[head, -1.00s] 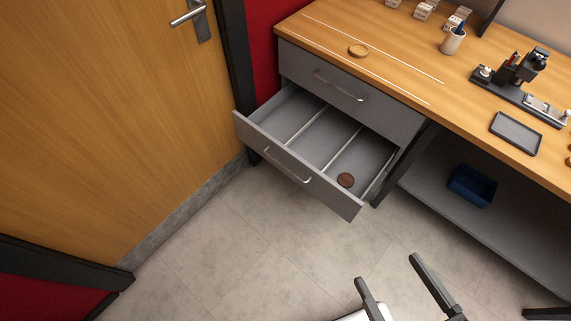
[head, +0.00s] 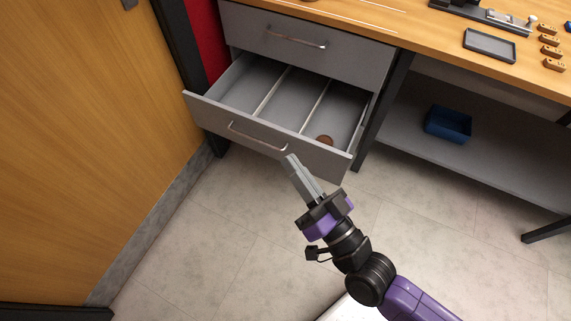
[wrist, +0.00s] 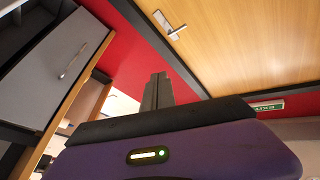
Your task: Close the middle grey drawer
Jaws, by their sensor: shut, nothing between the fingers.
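The grey drawer (head: 213,112) is pulled well out below a shut upper drawer (head: 345,58). It has a curved metal handle (head: 256,137) on its front and pale dividers inside. A brown round disc (head: 325,141) lies in its right compartment. My gripper (head: 290,160) is shut and empty, its tips just in front of the drawer front, right of the handle. I cannot tell whether the tips touch the front. In the wrist view the shut fingers (wrist: 157,88) point up, with a grey panel with a handle (wrist: 62,80) at the left.
The wooden door (head: 90,120) and dark frame stand left of the drawer. A desk leg (head: 381,110) stands just right of it. A blue bin (head: 448,124) sits on the lower shelf. A tray (head: 489,45) lies on the desktop. Tiled floor (head: 210,235) is open in front.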

